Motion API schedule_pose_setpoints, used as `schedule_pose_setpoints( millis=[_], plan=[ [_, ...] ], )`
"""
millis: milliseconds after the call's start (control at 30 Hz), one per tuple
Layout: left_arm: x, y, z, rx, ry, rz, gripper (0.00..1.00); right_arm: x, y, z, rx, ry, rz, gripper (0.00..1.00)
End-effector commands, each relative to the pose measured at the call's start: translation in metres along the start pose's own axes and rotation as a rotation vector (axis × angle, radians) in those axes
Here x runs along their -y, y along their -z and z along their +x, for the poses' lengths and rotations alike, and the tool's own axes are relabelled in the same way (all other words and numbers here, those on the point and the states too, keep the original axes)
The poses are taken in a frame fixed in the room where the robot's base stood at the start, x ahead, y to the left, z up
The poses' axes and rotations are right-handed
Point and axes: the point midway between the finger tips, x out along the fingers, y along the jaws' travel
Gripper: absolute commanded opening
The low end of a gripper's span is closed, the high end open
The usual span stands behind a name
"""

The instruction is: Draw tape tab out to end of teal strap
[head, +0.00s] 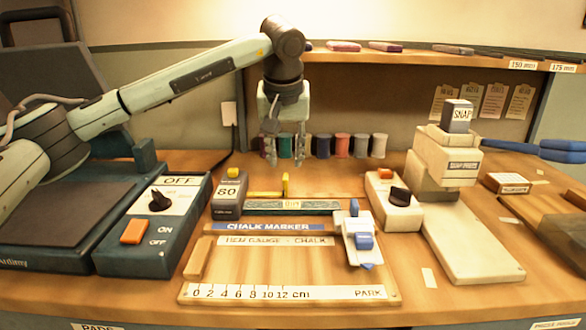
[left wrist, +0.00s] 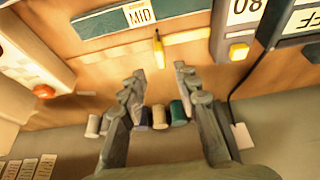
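The grey tape case marked 80 (head: 228,197) sits left of the board's back edge. A short yellow tape (head: 264,194) runs right from it to an upright yellow tape tab (head: 285,184). The teal strap (head: 325,207) with a MID label lies just in front of the tape and reaches farther right than the tab. My left gripper (head: 285,162) points down above the tab, open and empty. In the left wrist view, the tab (left wrist: 158,52) is beyond the gap between the open fingertips, apart from them. My right gripper is out of view.
A switch box (head: 160,225) stands left of the case, and a cream box with a black knob (head: 394,203) stands right of the strap. Several thread spools (head: 322,146) line the back. A chalk gauge board (head: 290,292) lies in front.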

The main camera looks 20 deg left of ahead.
Motion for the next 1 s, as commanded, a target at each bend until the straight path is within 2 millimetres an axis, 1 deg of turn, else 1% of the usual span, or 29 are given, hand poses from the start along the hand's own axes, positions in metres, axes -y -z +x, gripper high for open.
schedule_pose_setpoints(
  millis=[167,333,500,633,867,1000],
  plan=[
    [0.001,-0.001,0.023,0.005,0.002,0.000,0.31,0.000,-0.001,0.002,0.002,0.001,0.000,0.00],
    [0.001,-0.001,0.051,0.004,0.001,-0.001,0.31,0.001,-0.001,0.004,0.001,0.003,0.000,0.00],
    [0.000,-0.001,0.070,0.003,0.001,0.001,0.31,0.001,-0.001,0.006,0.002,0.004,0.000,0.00],
    [0.000,-0.001,0.076,0.002,0.000,0.001,0.31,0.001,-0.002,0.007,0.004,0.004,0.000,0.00],
    [0.000,-0.001,0.076,0.001,0.000,0.001,0.31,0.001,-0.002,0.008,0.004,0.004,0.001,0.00],
    [0.000,-0.001,0.076,0.001,0.000,0.001,0.14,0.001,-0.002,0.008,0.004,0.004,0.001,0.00]
  ],
)
